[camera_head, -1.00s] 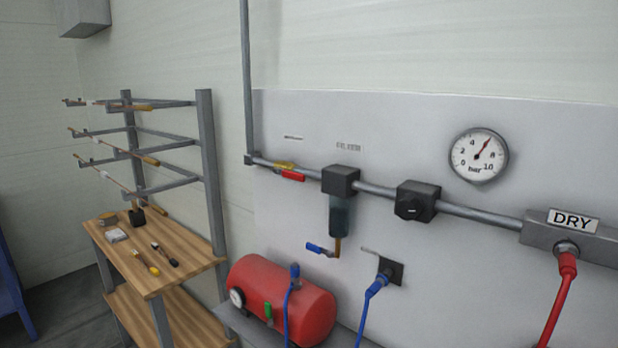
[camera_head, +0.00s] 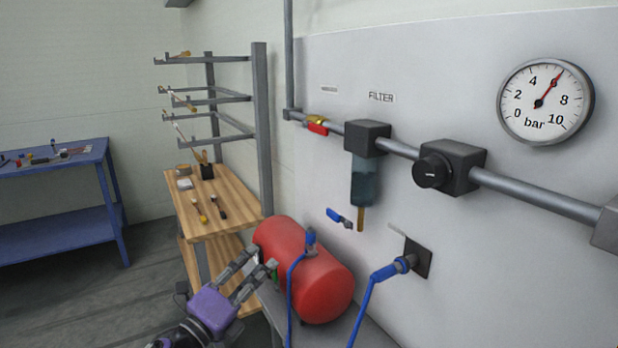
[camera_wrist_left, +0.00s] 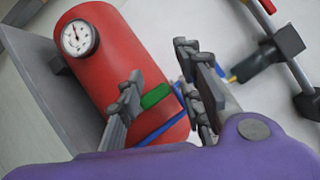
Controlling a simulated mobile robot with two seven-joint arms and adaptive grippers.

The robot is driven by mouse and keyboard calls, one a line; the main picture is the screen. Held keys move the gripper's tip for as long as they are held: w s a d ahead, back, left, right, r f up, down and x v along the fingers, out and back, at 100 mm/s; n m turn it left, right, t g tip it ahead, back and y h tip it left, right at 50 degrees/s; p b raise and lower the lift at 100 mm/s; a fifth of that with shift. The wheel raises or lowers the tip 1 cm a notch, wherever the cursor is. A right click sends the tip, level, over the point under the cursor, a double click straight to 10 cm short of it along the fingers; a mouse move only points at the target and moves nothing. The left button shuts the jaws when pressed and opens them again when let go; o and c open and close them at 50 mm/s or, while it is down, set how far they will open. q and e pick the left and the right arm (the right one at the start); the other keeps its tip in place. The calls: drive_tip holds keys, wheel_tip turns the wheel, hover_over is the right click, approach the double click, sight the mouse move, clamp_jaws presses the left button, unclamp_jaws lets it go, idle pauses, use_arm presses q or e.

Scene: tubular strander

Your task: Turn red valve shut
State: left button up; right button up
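The red valve (camera_head: 317,128) is a red lever on a yellow body. It sits on the grey pipe at the panel's left end, left of the filter, and its lever lies roughly along the pipe. A red piece at the top right of the left wrist view (camera_wrist_left: 267,5) looks like the same lever. My left gripper (camera_head: 262,259) is low in the head view, in front of the red tank and well below the valve. Its fingers are apart with nothing held between them; they also show in the left wrist view (camera_wrist_left: 160,62). My right gripper is not in view.
The red tank (camera_head: 318,281) has a green lever (camera_wrist_left: 156,96) and a gauge (camera_wrist_left: 78,38). The filter (camera_head: 366,180), a black regulator (camera_head: 452,166) and blue-handled valves are on the panel. A wooden bench (camera_head: 236,198) and rack stand left. The pressure gauge (camera_head: 545,102) points near 6.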

use_arm(q)
drive_tip(key=w+d+r+m+g+h+b, duration=0.1)
drive_tip(key=w+d+r+m+h, duration=0.15)
drive_tip(key=r+m, duration=0.35)
drive_tip(key=w+d+r+m+g+h+b, duration=0.1)
drive_tip(key=w+r+m+h, duration=0.15)
drive_tip(key=r+m, duration=0.3)
drive_tip(key=m+g+b, duration=0.2)
drive_tip(key=m+g, duration=0.3)
drive_tip(key=m, duration=2.1)
approach(317, 130)
drive_tip(key=shift+n, duration=0.25)
drive_tip(key=p+x, duration=0.1)
drive_tip(key=x, duration=0.6)
drive_tip(key=shift+r+p, duration=0.25)
drive_tip(key=shift+p, duration=0.15)
drive_tip(key=shift+w+d+f, duration=0.1)
drive_tip(key=shift+w+d, duration=0.15)
drive_tip(key=shift+d, duration=0.05)
drive_tip(key=shift+w+d+f, duration=0.1)
drive_tip(key=shift+d, duration=0.05)
